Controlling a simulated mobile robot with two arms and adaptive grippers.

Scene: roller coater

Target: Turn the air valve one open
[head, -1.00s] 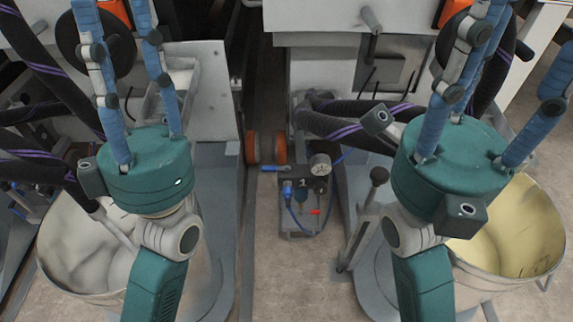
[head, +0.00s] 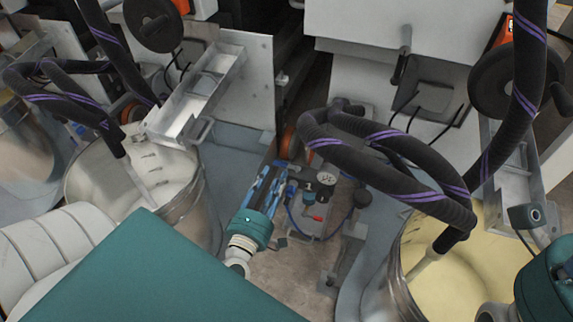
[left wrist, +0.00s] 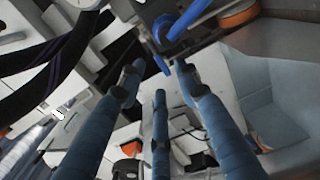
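The air unit has a round gauge (head: 326,179), blue fittings (head: 309,197) and a red tip (head: 318,218). It stands low between the machines in the head view. My left gripper (head: 276,176) is at its left side, with blue fingers reaching toward it. In the left wrist view, a blue valve handle (left wrist: 192,18) lies just beyond the spread fingertips (left wrist: 158,82), with its lower end near them. Contact cannot be told. The fingers partly hide the handle in the head view.
A metal drum (head: 185,205) stands to the left and a drum with yellow contents (head: 405,285) to the right. Thick black hoses (head: 395,180) arch near the air unit. An orange roller (head: 288,142) is behind it. Some bare floor (head: 285,275) shows in front.

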